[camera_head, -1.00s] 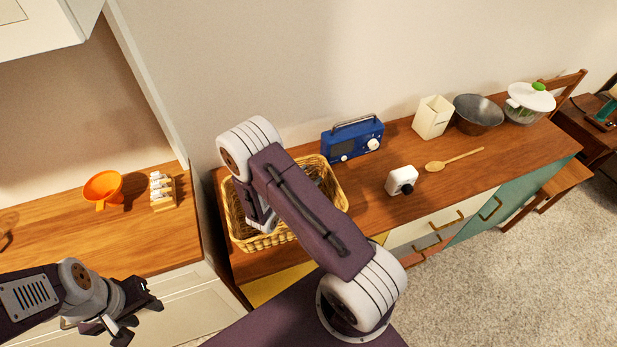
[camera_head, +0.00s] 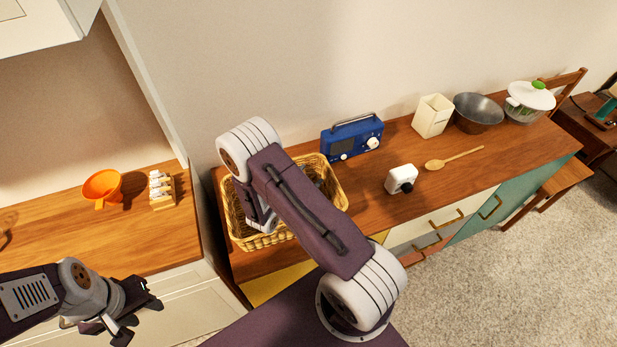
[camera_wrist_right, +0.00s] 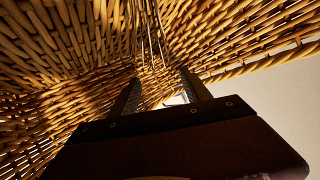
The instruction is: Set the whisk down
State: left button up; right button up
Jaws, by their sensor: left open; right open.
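Thin metal wires that look like the whisk (camera_wrist_right: 150,38) show inside the wicker basket in the right wrist view, just beyond my right fingertips. The rest of the whisk is hidden. My right gripper (camera_wrist_right: 160,88) is open, with its two fingers apart and down inside the basket. I cannot tell whether a finger touches the wires. In the head view the basket (camera_head: 335,187) stands on the wooden sideboard, and my right arm covers part of it and hides the right fingers. My left gripper (camera_head: 143,318) is open and empty at the lower left, in front of the left counter.
A blue radio (camera_head: 352,138), white timer (camera_head: 401,179), wooden spoon (camera_head: 455,159), cream canister (camera_head: 432,116), dark bowl (camera_head: 478,112) and lidded pot (camera_head: 529,101) stand right of the basket. An orange funnel (camera_head: 102,187) and small rack (camera_head: 162,189) are on the left counter (camera_head: 90,235).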

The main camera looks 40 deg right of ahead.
jog(key=v, duration=0.7)
jog(key=shift+a+r, duration=0.2)
jog(key=shift+r, duration=0.35)
jog(key=shift+s, duration=0.1)
